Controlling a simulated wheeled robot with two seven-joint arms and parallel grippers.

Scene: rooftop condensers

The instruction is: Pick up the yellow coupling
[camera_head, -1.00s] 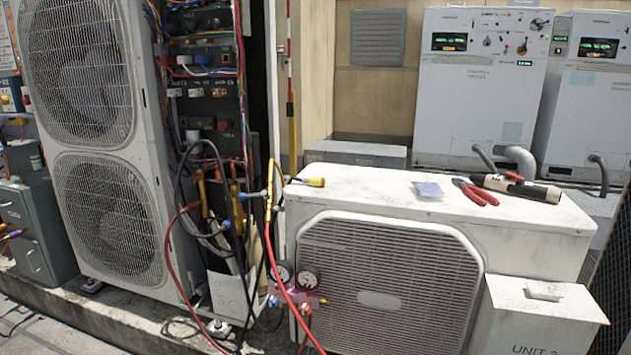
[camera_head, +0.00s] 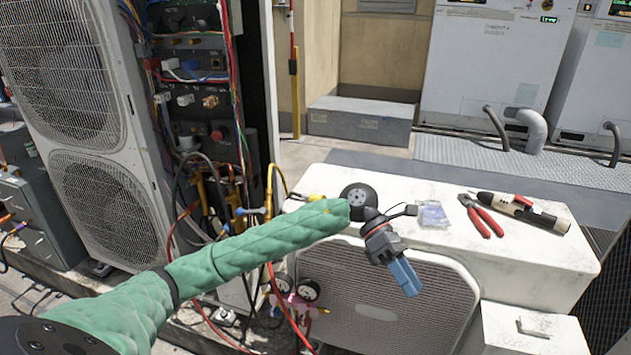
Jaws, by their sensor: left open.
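The yellow coupling (camera_head: 316,197) is at the back left corner of the white condenser's top, on the end of a yellow hose. My green-sleeved left arm covers part of that area, so only a small piece shows above the sleeve. My left gripper (camera_head: 405,277) is open, with blue fingertips pointing down in front of the condenser's front edge. It is right of the coupling, nearer to the camera and apart from it. My right gripper is not in view.
On the condenser top (camera_head: 460,258) lie red-handled pliers (camera_head: 481,216), a black and cream tool (camera_head: 518,211) and a small clear packet (camera_head: 432,214). Gauges (camera_head: 297,289) and hoses hang at its left front. A tall condenser (camera_head: 100,130) stands left with wiring beside it.

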